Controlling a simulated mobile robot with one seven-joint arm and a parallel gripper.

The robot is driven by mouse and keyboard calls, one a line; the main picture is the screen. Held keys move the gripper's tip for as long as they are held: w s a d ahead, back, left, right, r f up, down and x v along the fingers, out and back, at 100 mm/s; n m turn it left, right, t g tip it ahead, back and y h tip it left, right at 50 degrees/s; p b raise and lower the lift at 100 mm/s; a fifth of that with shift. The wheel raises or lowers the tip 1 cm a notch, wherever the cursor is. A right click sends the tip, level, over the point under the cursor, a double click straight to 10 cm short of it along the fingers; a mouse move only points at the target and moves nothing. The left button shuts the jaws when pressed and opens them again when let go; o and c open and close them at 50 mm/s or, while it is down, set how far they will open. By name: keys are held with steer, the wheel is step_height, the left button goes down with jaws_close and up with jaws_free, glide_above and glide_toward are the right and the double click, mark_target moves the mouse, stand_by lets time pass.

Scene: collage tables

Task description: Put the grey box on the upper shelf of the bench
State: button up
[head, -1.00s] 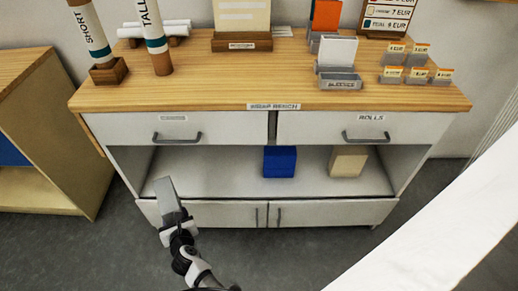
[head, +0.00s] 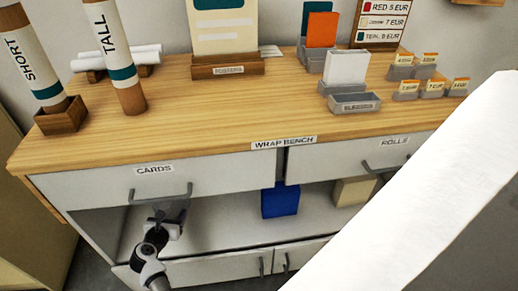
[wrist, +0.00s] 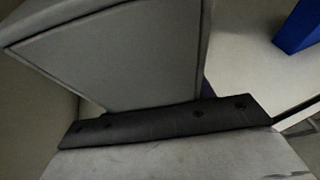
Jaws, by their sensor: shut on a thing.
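The grey box (wrist: 125,60) fills the upper left of the wrist view, held at my gripper's dark finger bar (wrist: 165,122). In the head view my gripper (head: 165,222) is at the left part of the bench's open shelf (head: 228,232), below the drawer labelled CARDS. The gripper is shut on the box.
A blue box (head: 281,200) and a beige box (head: 353,190) stand on the shelf to the right. The CARDS drawer handle (head: 160,194) juts out just above my gripper. A white slanted panel hides the lower right. Shelf space left of the blue box looks free.

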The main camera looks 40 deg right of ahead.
mark_target(180, 205)
steer(key=shift+m+g+h, duration=0.6)
steer(key=shift+m+g, duration=0.1)
steer(key=shift+m, duration=0.1)
steer(key=d, duration=0.1)
steer(key=d+r, duration=0.1)
steer(key=w+d, duration=0.1)
steer(key=d, duration=0.1)
steer(key=shift+r+b, duration=0.2)
steer(key=shift+b, duration=0.2)
steer(key=shift+a+f+b, duration=0.1)
steer(key=shift+f+b, duration=0.8)
steer(key=shift+f, duration=4.1)
steer(key=shift+f, duration=0.1)
steer(key=o, duration=1.1)
steer(key=shift+s+f, duration=0.1)
steer(key=shift+c, duration=0.2)
steer(key=shift+r, duration=0.25)
steer(key=p+v, duration=0.7)
steer(key=v, duration=0.5)
